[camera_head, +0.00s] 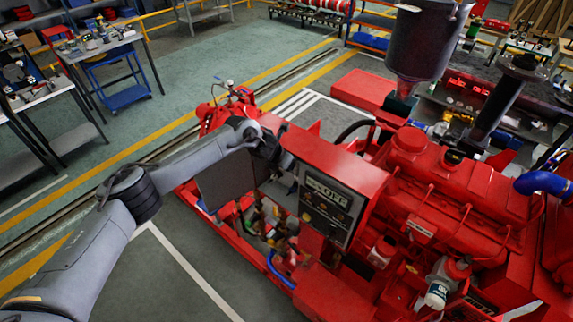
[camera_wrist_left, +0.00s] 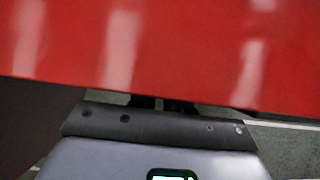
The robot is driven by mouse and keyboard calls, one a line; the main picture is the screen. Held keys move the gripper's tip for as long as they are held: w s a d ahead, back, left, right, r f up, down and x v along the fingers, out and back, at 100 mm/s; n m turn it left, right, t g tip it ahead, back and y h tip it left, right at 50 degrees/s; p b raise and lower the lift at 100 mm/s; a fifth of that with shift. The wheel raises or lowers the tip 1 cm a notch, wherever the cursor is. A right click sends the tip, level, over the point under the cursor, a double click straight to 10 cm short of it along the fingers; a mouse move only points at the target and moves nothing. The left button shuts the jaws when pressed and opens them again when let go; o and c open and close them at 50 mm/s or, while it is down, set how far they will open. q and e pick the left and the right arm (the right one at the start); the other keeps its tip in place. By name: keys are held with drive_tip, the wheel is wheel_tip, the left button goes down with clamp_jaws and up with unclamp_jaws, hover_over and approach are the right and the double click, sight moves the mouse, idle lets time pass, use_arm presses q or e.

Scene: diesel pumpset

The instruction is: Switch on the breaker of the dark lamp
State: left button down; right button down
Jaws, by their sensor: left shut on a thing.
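My left gripper (camera_head: 280,158) is at the upper left corner of the red control cabinet (camera_head: 335,165). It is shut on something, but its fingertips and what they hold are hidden. In the left wrist view, the cabinet's red surface (camera_wrist_left: 160,45) covers the top, and the fingers (camera_wrist_left: 160,103) disappear under its lower edge. The control panel (camera_head: 330,206) with small gauges and displays faces forward, right of the gripper. A dark flat panel (camera_head: 224,180) stands beneath my forearm, left of the cabinet. I cannot make out the breaker or the dark lamp. My right gripper is out of view.
The red engine (camera_head: 440,190) fills the right side, with a dark exhaust cylinder (camera_head: 425,40) above. Workbenches (camera_head: 100,45) stand at the back left. The floor left of the pumpset is clear.

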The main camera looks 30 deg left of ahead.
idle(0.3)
use_arm(q)
drive_tip(key=c, duration=1.1)
unclamp_jaws()
drive_tip(key=shift+r, duration=0.1)
drive_tip(key=shift+b+v, duration=1.55)
drive_tip(key=shift+v, duration=3.8)
